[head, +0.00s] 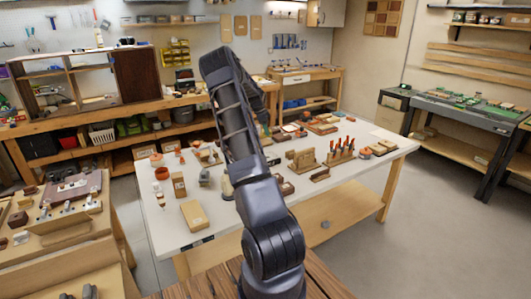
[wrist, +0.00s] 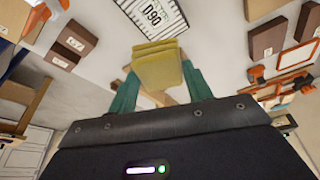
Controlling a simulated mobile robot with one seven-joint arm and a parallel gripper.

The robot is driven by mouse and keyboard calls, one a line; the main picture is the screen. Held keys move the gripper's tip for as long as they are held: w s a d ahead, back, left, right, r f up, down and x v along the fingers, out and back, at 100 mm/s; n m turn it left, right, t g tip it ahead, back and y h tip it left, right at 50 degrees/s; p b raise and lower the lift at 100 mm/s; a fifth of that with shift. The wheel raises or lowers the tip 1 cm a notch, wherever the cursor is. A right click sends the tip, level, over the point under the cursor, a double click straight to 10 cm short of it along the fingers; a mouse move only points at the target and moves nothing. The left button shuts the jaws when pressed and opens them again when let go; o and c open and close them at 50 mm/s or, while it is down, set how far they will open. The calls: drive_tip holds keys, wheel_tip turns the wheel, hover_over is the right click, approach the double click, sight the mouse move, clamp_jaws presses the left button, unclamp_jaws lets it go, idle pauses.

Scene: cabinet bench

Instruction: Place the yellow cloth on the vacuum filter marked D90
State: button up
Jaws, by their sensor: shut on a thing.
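My gripper (wrist: 160,78) shows in the wrist view with its two green fingers shut on the yellow cloth (wrist: 158,64). The cloth looks like a small folded, layered block between the fingers. Just beyond it, at the top edge, is the white, dark-striped vacuum filter marked D90 (wrist: 150,14). It lies on the pale bench top and is partly cut off by the frame; the cloth overlaps its near edge in the picture. Their height gap cannot be told. In the head view my arm reaches over the white bench and hides the gripper, cloth and filter.
In the wrist view, brown labelled boxes (wrist: 82,38) stand at left and a brown box (wrist: 267,38) at right, near orange-and-black clamps (wrist: 285,78). In the head view the white bench (head: 240,238) holds many small items, including a rack of red-handled tools (head: 341,152).

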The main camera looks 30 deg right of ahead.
wheel_tip(320, 180, down, 14)
drive_tip(key=shift+r, duration=0.15)
idle(0.4)
drive_tip(key=o, duration=1)
drive_tip(key=shift+c, duration=0.2)
